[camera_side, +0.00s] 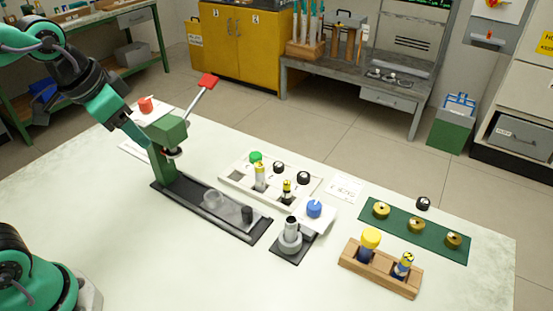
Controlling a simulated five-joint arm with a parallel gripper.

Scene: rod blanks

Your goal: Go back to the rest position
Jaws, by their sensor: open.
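My gripper (138,136) is at the upper left, above the table (90,215). It points down and right, close to the green column of a lever press (168,150) in the picture; I cannot tell whether they touch. The gripper is open and I see nothing held in it. Its fingertips are small and hard to make out. The press has a raised lever with a red end (208,80) and a long dark base rail (190,205) with a clear cup and a dark cylinder on it.
A white tray (238,180) holds capped rods and knobs. Beside it are a grey cylinder fixture (290,238), a blue knob (314,208), a wooden block (385,279) and a green mat (400,236) with brass rings. A red piece (145,104) lies near my gripper.

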